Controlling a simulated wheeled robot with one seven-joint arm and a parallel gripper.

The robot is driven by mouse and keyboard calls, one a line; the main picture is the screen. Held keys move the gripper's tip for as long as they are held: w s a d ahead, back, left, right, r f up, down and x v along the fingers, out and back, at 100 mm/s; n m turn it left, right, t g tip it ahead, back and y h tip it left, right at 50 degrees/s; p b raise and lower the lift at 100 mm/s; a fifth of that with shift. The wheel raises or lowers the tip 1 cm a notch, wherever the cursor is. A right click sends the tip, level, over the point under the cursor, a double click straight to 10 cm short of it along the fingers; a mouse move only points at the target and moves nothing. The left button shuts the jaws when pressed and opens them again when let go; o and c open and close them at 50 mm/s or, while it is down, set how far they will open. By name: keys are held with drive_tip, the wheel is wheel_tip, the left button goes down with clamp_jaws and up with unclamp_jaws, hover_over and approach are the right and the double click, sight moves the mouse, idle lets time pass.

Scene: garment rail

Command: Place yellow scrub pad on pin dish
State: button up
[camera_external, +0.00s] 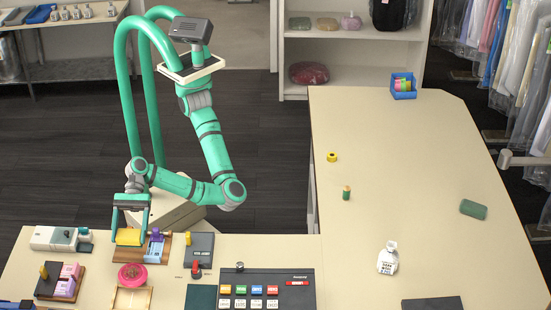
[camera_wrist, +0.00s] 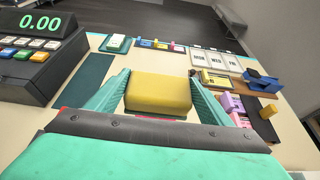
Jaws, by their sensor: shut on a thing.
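My gripper (camera_external: 131,232) is shut on the yellow scrub pad (camera_external: 128,237). In the wrist view the pad (camera_wrist: 158,93) sits between the two green fingers, gripped at its sides. The pin dish (camera_external: 132,275), a round pink dish with a brownish middle, stands on the counter. In the external view it shows just below the pad, apart from it. In the wrist view only thin pink slivers show below the pad, and the rest is hidden by the pad and gripper.
A wooden tray (camera_external: 131,299) is in front of the dish. A dark cash register (camera_external: 266,290) stands to the right, a pink block set (camera_external: 68,280) to the left. The right-hand counter is mostly clear.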

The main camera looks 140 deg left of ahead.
hover_over(126, 274)
wheel_tip(126, 274, down, 6)
drive_tip(key=shift+d+f, duration=0.1)
drive_tip(key=shift+f, duration=1.45)
drive_tip(key=shift+f, duration=0.1)
drive_tip(key=o, duration=1)
drive_tip(key=v, duration=1.2)
